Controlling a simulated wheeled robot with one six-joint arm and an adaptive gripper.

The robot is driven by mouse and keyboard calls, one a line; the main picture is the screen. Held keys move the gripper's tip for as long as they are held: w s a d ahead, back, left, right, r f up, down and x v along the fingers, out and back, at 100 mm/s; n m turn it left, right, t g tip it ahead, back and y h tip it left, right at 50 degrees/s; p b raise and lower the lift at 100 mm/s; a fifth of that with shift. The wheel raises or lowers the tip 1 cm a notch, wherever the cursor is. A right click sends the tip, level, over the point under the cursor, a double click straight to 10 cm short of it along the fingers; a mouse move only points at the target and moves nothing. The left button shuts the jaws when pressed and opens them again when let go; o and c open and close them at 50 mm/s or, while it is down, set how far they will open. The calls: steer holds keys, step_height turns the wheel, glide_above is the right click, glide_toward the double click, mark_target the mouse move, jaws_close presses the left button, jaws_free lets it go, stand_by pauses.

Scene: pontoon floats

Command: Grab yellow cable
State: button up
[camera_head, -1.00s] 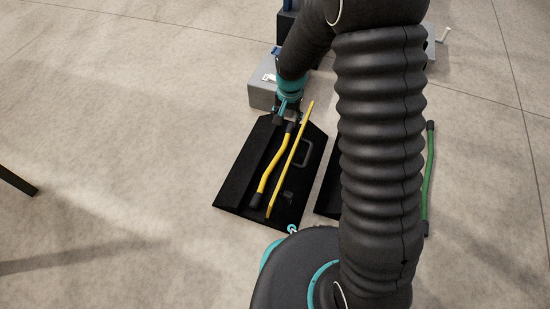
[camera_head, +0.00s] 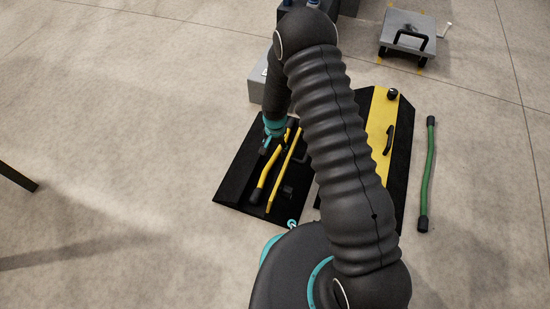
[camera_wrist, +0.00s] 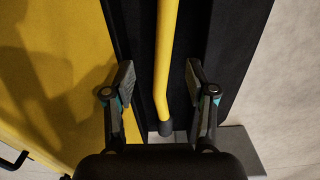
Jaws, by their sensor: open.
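The yellow cable (camera_head: 265,177) has black ends and lies lengthwise in the black open case (camera_head: 235,188). In the wrist view the yellow cable (camera_wrist: 166,55) runs down between my fingers, and its black end (camera_wrist: 166,128) shows near the bottom. My gripper (camera_head: 270,139) is over the far part of the cable. In the wrist view my gripper (camera_wrist: 160,82) is open, with one finger on each side of the cable and a gap on both sides. My gripper covers part of the cable's far end in the head view.
A black and yellow case (camera_head: 381,120) lies right, then a green cable (camera_head: 430,175). A grey box (camera_head: 257,88) stands behind.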

mark_target(275, 156)
steer(key=shift+w+f+b, duration=0.2)
steer(key=shift+f+b, duration=0.05)
steer(key=shift+f, duration=1.35)
steer(key=shift+w+f+b, duration=0.15)
steer(key=shift+f+b, duration=0.05)
steer(key=shift+f, duration=1.4)
steer(key=shift+c, duration=0.2)
jaws_close()
